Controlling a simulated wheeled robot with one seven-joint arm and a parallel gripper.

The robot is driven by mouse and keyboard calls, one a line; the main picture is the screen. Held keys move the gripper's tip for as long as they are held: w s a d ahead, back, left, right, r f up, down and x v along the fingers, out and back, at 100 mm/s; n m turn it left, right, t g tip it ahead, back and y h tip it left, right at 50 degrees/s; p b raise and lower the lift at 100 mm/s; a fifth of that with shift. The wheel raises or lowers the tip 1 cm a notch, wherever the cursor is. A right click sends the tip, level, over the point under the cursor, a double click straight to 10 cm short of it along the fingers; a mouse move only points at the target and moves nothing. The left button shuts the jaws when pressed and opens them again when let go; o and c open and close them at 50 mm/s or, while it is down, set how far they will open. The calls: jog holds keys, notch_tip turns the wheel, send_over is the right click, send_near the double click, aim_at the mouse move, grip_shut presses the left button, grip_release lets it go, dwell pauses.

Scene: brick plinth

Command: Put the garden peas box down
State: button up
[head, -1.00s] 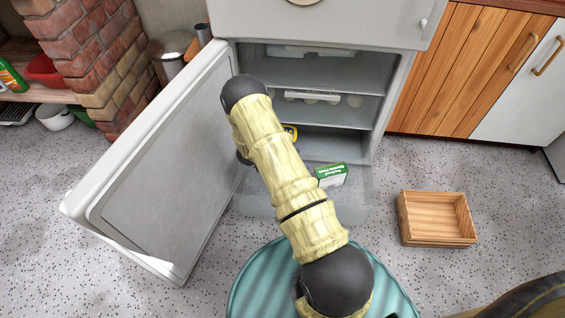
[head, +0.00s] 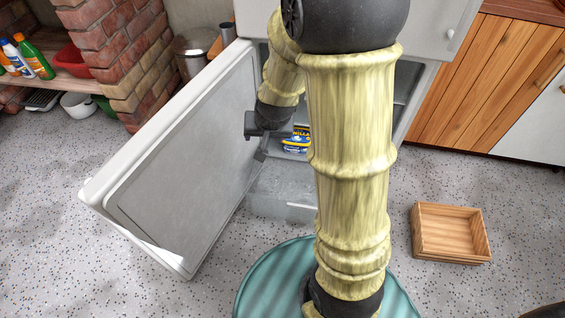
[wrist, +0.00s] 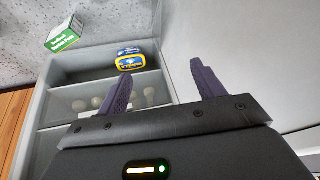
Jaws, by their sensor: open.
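The garden peas box (wrist: 64,35), green and white, shows at the upper left of the wrist view, tilted in the picture, near the fridge's lowest part. I cannot tell exactly what it rests on. In the head view my arm hides it. My gripper (wrist: 163,85) is open, with nothing between its two purple fingers, and it is clear of the box. In the head view my gripper (head: 263,148) is in front of the open fridge, beside the inner face of its door (head: 175,160).
A blue and yellow tub (head: 297,138) sits in the fridge; it also shows in the wrist view (wrist: 131,60). Pale round things (wrist: 122,98) lie on a shelf. A clear drawer (head: 275,195) juts out below. A wooden crate (head: 450,257) stands on the floor at right.

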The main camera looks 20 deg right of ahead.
jog(key=s+r+n+g, duration=0.2)
jog(key=s+r+n, duration=0.1)
jog(key=s, duration=0.9)
jog(key=shift+s+n, duration=0.2)
jog(key=shift+n, duration=0.2)
jog(key=shift+d, duration=0.1)
